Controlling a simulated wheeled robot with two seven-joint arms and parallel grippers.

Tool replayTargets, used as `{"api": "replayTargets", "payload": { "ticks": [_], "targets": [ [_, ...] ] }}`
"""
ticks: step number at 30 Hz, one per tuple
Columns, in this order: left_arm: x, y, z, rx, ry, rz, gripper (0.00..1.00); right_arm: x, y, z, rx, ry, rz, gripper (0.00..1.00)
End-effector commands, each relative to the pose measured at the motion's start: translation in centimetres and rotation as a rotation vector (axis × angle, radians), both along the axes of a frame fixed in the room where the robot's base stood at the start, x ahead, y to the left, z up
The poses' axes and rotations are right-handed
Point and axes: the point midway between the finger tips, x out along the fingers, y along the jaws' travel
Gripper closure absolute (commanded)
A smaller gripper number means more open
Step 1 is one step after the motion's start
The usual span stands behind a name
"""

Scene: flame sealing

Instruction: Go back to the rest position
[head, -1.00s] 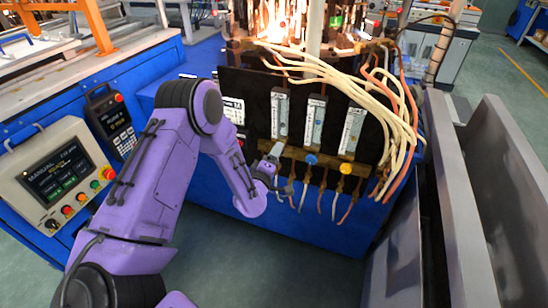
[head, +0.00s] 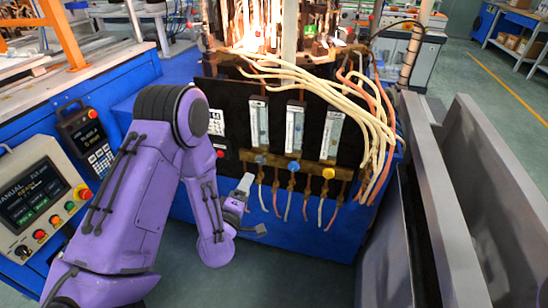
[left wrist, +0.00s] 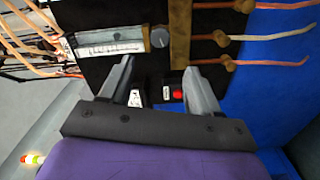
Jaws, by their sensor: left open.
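My left gripper (head: 247,208) is in front of the black flow-meter panel, at its lower left. It is open and empty, with the two fingers apart in the left wrist view (left wrist: 158,80). The black panel (head: 275,105) carries upright flow meters (head: 294,128) with a blue, a dark and a yellow knob (head: 328,173) below them. In the left wrist view the grey-blue knob (left wrist: 160,37) lies beyond the fingertips, apart from them. A red button (left wrist: 178,94) shows between the fingers. My right gripper is not in view.
Flames burn on the machine (head: 260,30) above the panel. Cream and orange hoses (head: 350,95) hang at its right. A control box (head: 40,195) and a keypad unit (head: 85,135) stand at the left. Grey panels (head: 480,190) stand at the right. The floor below the blue cabinet is open.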

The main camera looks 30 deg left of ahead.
Motion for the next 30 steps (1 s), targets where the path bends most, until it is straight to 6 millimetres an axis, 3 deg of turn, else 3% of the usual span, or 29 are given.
{"api": "replayTargets", "payload": {
  "ticks": [6, 8, 10, 11, 12, 15, 18, 21, 24, 30],
  "targets": [
    [0.1, -0.2, -0.3, 0.040, 0.025, -0.013, 0.38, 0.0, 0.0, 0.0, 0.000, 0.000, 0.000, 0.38],
    [-0.1, -0.4, -1.4, 0.126, 0.105, -0.022, 0.38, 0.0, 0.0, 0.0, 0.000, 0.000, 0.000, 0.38],
    [-1.4, -0.8, -4.2, 0.277, 0.294, -0.042, 0.38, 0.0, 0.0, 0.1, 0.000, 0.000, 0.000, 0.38],
    [-2.7, -1.2, -6.0, 0.352, 0.414, -0.066, 0.38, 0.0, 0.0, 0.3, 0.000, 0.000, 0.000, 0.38],
    [-5.1, -1.8, -8.7, 0.445, 0.584, -0.109, 0.38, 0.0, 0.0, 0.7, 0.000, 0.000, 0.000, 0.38],
    [-12.2, -2.9, -13.9, 0.592, 0.945, -0.235, 0.38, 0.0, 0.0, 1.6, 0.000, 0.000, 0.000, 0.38],
    [-19.2, -3.7, -16.8, 0.655, 1.209, -0.346, 0.38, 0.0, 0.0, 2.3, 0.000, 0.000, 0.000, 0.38],
    [-24.3, -4.1, -17.9, 0.669, 1.362, -0.403, 0.38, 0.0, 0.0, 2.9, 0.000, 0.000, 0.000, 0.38],
    [-26.8, -4.5, -18.5, 0.676, 1.411, -0.441, 0.38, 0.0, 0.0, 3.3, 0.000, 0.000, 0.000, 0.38],
    [-27.2, -4.5, -18.8, 0.674, 1.420, -0.444, 0.38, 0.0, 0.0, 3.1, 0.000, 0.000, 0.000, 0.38]
  ]
}}
